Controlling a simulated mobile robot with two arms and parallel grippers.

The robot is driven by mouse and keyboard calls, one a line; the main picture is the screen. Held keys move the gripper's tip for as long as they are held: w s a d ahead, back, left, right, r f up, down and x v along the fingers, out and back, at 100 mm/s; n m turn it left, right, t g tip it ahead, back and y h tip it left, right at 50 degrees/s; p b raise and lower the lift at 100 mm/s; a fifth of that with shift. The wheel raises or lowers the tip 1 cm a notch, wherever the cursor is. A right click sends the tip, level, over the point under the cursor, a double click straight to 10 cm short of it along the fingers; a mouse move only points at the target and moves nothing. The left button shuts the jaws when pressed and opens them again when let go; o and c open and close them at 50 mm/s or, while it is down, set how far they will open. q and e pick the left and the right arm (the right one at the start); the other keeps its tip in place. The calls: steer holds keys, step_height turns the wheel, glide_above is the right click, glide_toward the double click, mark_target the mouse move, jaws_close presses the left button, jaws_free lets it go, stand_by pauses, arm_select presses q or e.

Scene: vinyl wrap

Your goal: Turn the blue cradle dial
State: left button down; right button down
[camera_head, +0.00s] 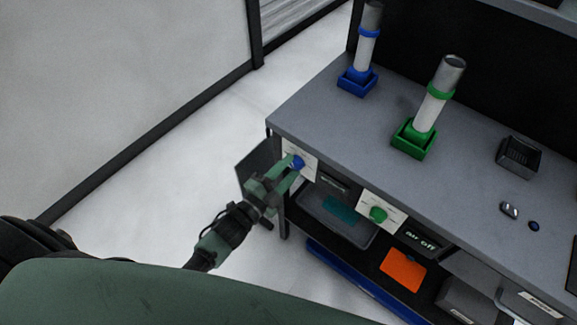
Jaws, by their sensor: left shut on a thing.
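The blue dial (298,162) sits on a white plate (306,155) on the front left edge of the workbench. My left gripper (291,167) reaches up to it from the lower left and is shut on the dial, its green fingers covering part of it. The blue cradle (357,84) stands at the back left of the bench top and holds a grey-white roll (364,53) upright. My right gripper is not in view.
A green cradle (413,139) holds another upright roll. A green dial (378,214) and an "air off" label (422,241) are on the bench front. A dark tray (519,157) sits on top. An orange sheet (402,269) lies on the lower shelf. The floor at left is clear.

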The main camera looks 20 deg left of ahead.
arm_select(q)
steer(key=n+p, duration=0.1)
steer(key=n, duration=0.5)
steer(key=shift+d+f+n, duration=0.1)
steer(key=shift+n, duration=0.2)
steer(key=n+p, duration=0.1)
steer(key=n, duration=0.2)
steer(key=shift+s+f, duration=0.1)
steer(key=shift+d+n, duration=0.15)
steer(key=shift+n, duration=1.45)
steer(key=c, duration=0.9)
jaws_free()
steer(key=v, duration=0.8)
